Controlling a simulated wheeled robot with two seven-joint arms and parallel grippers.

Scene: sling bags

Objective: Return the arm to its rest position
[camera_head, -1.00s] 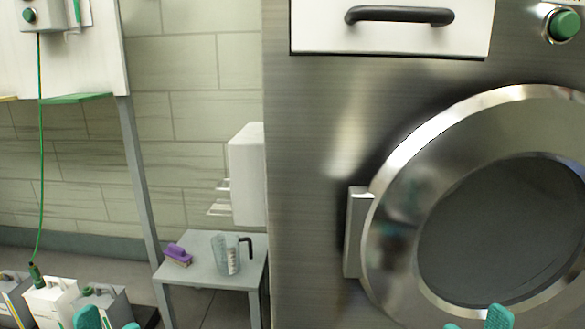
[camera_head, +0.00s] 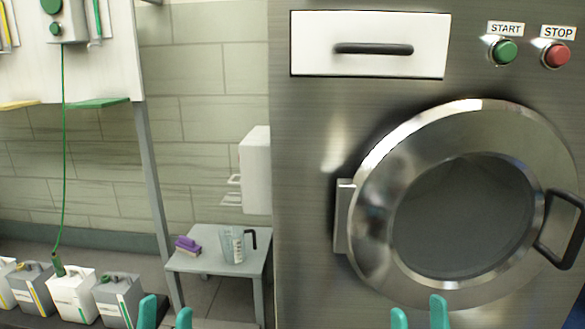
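My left gripper (camera_head: 165,313) shows at the bottom edge as two teal fingertips with a gap between them, in front of the floor left of the small table. My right gripper (camera_head: 419,314) shows at the bottom edge as two teal fingertips set apart, below the round door (camera_head: 465,215) of the steel machine. Both look open, with nothing seen between the fingertips. The rest of both grippers and both arms is below the frame.
The machine (camera_head: 305,150) has a closed drawer (camera_head: 368,45), a green START button (camera_head: 503,51) and a red STOP button (camera_head: 556,55). A grey table (camera_head: 205,264) holds a purple brush (camera_head: 188,245) and a clear jug (camera_head: 233,246). Several canisters (camera_head: 73,296) stand at lower left.

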